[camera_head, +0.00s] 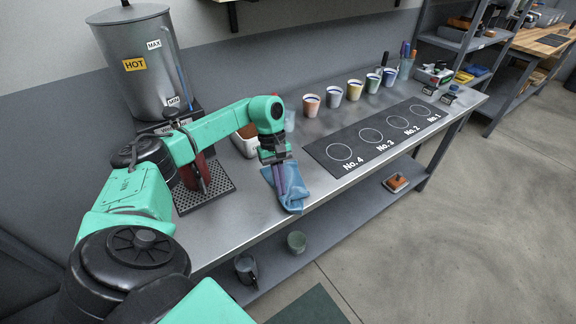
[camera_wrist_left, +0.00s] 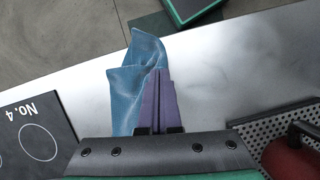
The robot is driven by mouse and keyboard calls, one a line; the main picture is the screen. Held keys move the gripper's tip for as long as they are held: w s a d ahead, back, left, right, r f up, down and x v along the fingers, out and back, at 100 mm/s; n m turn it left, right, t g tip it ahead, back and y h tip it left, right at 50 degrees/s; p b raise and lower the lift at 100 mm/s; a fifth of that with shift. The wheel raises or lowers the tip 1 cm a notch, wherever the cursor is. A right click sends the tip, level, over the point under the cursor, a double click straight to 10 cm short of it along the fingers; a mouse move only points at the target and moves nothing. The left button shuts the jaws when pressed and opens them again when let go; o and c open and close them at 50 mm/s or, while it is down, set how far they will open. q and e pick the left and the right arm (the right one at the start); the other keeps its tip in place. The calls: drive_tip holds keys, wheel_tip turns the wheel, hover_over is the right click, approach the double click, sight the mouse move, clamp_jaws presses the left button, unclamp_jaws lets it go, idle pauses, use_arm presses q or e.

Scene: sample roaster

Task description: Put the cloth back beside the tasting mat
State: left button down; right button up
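The blue cloth (camera_head: 292,199) is at the counter's front edge, left of the dark tasting mat (camera_head: 352,134) and apart from it. My left gripper (camera_head: 282,188) points down at the cloth. In the left wrist view its purple fingers (camera_wrist_left: 158,100) are close together, with the cloth (camera_wrist_left: 125,95) bunched against them and past their tips. The fingers look shut on the cloth, though the pinch itself is hidden. I cannot tell whether the cloth touches the counter. The mat's No. 4 end (camera_wrist_left: 35,135) shows at the left there. My right gripper is not in view.
Several cups (camera_head: 333,96) stand behind the mat. A hot-water urn (camera_head: 140,65) and a drip tray (camera_head: 215,190) are at the left. A mug (camera_head: 246,268) and a greenish cup (camera_head: 296,242) sit on the lower shelf. Bare counter (camera_head: 245,212) lies left of the cloth.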

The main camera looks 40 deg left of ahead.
use_arm(q)
wheel_tip(320, 180, down, 3)
drive_tip(key=shift+f+b, duration=0.1)
drive_tip(key=shift+b, duration=0.9)
drive_tip(key=shift+r, duration=0.2)
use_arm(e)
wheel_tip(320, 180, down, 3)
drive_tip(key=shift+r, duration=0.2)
use_arm(q)
wheel_tip(320, 180, up, 9)
drive_tip(key=p, duration=0.6)
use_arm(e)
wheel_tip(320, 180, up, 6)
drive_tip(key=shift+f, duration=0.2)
